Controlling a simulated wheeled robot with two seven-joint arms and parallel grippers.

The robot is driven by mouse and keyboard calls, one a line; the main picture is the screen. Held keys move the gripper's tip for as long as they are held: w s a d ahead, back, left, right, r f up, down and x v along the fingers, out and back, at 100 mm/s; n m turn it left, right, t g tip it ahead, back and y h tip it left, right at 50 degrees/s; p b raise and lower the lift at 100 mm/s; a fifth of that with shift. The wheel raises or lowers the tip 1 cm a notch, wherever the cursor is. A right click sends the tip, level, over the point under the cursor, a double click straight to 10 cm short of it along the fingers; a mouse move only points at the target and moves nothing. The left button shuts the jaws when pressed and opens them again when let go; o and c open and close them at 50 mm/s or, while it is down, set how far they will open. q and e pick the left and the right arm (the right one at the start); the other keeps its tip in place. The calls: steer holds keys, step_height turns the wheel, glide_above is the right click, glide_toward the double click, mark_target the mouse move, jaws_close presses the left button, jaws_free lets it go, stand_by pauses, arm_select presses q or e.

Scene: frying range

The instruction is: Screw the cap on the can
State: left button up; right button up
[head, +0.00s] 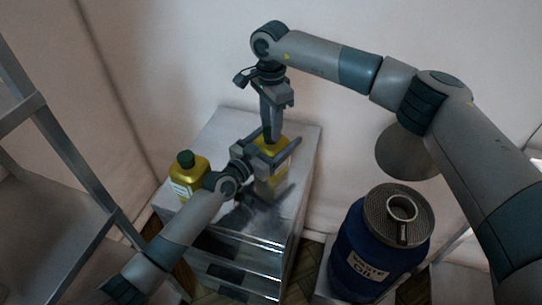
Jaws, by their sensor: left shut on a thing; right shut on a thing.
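A yellow can (270,178) with a pale label stands on the shiny metal cabinet top (297,135). My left gripper (272,162) comes in from the left and is shut on the can's body, its fingers on either side. My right gripper (269,132) comes down from above, shut at the can's top. The cap is hidden between the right fingers, so I cannot tell whether it sits on the neck.
A second yellow can (187,179) with a dark green cap stands at the cabinet's left edge. A blue waste oil drum (375,245) stands at the right. A metal shelf (75,165) is at the left. Walls close off the back.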

steer(key=m, duration=0.4)
steer(key=shift+m, duration=0.3)
steer(key=m, duration=2.2)
steer(key=shift+f+m, duration=0.1)
steer(key=shift+m, duration=0.3)
steer(key=m, duration=0.3)
steer(key=shift+m, duration=0.4)
steer(key=o, duration=1.2)
step_height(320, 180, up, 12)
